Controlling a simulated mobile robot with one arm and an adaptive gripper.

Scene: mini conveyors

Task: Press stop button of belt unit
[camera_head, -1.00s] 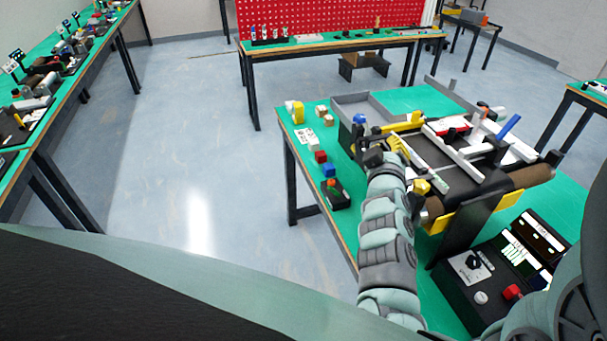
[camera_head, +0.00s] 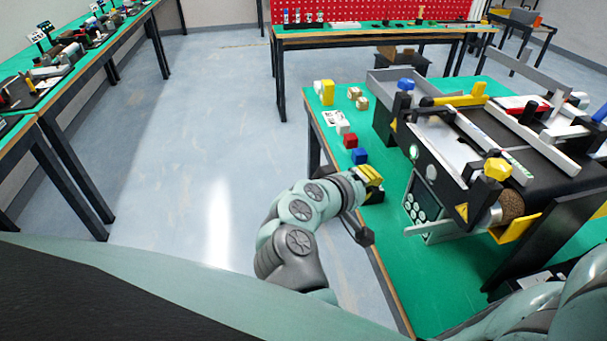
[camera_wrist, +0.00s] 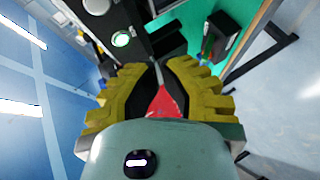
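The belt unit (camera_head: 455,180) stands on the green table at the right in the head view. Its near end has a lit green round button (camera_head: 413,152), a paler round button (camera_head: 431,172) and a small panel with several buttons (camera_head: 418,212). No label marks a stop button legibly. My gripper (camera_head: 372,176) has yellow fingers and is over the table's left edge, left of the panel and apart from it. In the wrist view the fingers (camera_wrist: 161,66) converge almost to touching, with nothing clearly held.
A red block (camera_head: 350,141), a blue block (camera_head: 360,156) and a yellow item (camera_head: 327,92) sit along the table's left edge. A grey tray (camera_head: 390,80) is behind. A yellow knob (camera_head: 497,169) sticks out near the roller. Open floor lies left of the table.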

